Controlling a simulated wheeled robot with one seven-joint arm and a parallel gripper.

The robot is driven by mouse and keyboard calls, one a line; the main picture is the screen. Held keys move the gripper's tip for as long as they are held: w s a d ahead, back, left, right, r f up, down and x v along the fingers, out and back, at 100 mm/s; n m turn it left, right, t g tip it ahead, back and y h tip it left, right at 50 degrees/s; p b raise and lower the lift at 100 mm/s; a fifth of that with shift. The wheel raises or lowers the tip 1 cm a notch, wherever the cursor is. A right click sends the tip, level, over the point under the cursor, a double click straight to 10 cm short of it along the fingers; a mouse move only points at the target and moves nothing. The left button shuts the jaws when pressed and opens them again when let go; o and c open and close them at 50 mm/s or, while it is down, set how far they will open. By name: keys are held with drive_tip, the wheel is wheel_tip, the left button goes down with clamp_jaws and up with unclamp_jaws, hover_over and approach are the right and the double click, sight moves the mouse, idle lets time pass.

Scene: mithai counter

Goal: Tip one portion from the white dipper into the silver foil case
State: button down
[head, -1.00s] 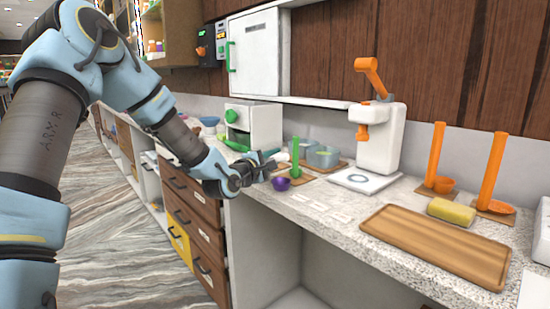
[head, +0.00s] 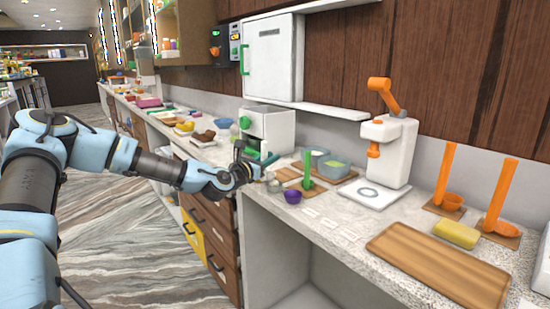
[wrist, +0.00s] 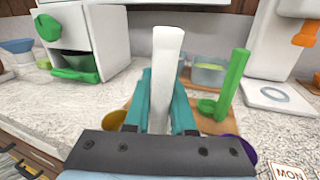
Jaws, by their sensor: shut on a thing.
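My gripper (wrist: 160,102) is shut on the white dipper (wrist: 166,52), whose pale handle stands up between the teal fingers in the wrist view. The dipper's bowl is hidden behind the gripper, so its contents do not show. In the head view my gripper (head: 243,170) is over the counter, left of the purple case (head: 293,197). A small silvery cup (head: 274,186), which looks like the silver foil case, stands just right of my gripper. In the wrist view I cannot make out the silver case; a yellowish cup (wrist: 116,120) shows partly at the left of the gripper.
A green dipper (head: 309,169) stands upright on a board close to my gripper's right. Behind are glass tubs (head: 336,168) and a white box with green handles (head: 268,130). A white press (head: 387,150) and a wooden tray (head: 438,266) are farther right.

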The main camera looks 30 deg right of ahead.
drive_tip(key=shift+w+a+n, duration=0.1)
drive_tip(key=shift+w+n, duration=0.1)
drive_tip(key=shift+n, duration=0.2)
drive_tip(key=shift+r, duration=0.1)
drive_tip(key=shift+r+p, duration=1.15)
drive_tip(key=shift+r, duration=0.75)
